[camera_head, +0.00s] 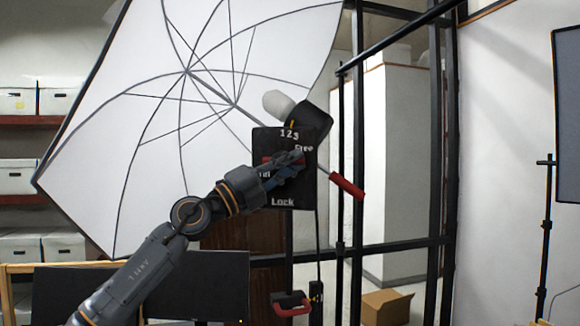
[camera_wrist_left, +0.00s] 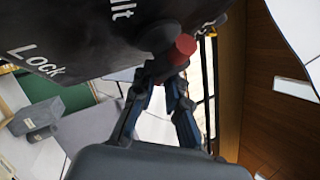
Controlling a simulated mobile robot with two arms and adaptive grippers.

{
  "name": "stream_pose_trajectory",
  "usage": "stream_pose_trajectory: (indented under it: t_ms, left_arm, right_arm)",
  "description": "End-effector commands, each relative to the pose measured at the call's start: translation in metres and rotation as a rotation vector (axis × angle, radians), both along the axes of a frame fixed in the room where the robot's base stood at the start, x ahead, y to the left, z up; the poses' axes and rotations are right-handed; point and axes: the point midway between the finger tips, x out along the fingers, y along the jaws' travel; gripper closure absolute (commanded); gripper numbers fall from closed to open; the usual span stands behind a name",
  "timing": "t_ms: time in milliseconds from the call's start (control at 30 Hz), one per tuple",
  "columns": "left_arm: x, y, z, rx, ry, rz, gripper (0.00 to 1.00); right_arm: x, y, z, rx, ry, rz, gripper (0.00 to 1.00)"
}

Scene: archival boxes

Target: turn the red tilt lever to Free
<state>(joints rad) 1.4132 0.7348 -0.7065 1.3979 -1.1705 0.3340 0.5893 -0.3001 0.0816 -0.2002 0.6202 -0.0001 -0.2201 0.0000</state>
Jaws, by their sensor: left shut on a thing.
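A black tilt panel (camera_head: 290,195) with white marks "123", "Free", "Tilt" and "Lock" stands in the middle of the head view, under the lamp head. The red tilt lever (camera_head: 268,160) shows only in part there, behind my left gripper (camera_head: 292,158). In the left wrist view the lever's red end (camera_wrist_left: 185,46) sticks out beside a dark round hub on the panel (camera_wrist_left: 90,40). My left gripper (camera_wrist_left: 166,72) is shut on the lever, just below that red end. The lever's exact angle is hard to tell. My right gripper is not in view.
A white umbrella (camera_head: 120,130) fills the back left. A rod with a red grip (camera_head: 347,185) sticks out to the right of the panel. A black stand frame (camera_head: 435,130) rises at right. A cardboard box (camera_head: 386,306) and a red-handled object (camera_head: 290,304) are below.

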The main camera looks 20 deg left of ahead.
Motion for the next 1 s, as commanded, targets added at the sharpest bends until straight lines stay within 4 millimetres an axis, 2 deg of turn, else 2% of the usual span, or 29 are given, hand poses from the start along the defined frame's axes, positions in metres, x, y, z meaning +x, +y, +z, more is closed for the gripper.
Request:
stream_pose_trajectory:
  t_ms: [67,100,133,167,567,1000]
  left_arm:
    - [0.0,0.0,0.0,-0.001,0.001,0.0,1.0]
    - [0.0,0.0,0.0,-0.001,0.0,0.001,0.84]
    - [0.0,0.0,0.0,-0.001,0.0,0.001,0.78]
    - [0.0,0.0,0.0,-0.001,0.0,0.001,0.77]
    - [-0.005,0.006,-0.004,0.001,0.0,0.002,0.77]
    - [-0.063,0.058,-0.043,0.002,0.004,0.002,0.77]
  right_arm:
    - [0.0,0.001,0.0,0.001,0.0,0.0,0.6]
    - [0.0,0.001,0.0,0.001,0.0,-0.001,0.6]
    - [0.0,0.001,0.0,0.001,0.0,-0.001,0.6]
    - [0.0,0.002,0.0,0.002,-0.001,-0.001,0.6]
    - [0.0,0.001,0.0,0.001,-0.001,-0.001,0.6]
    - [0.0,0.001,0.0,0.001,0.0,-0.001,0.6]
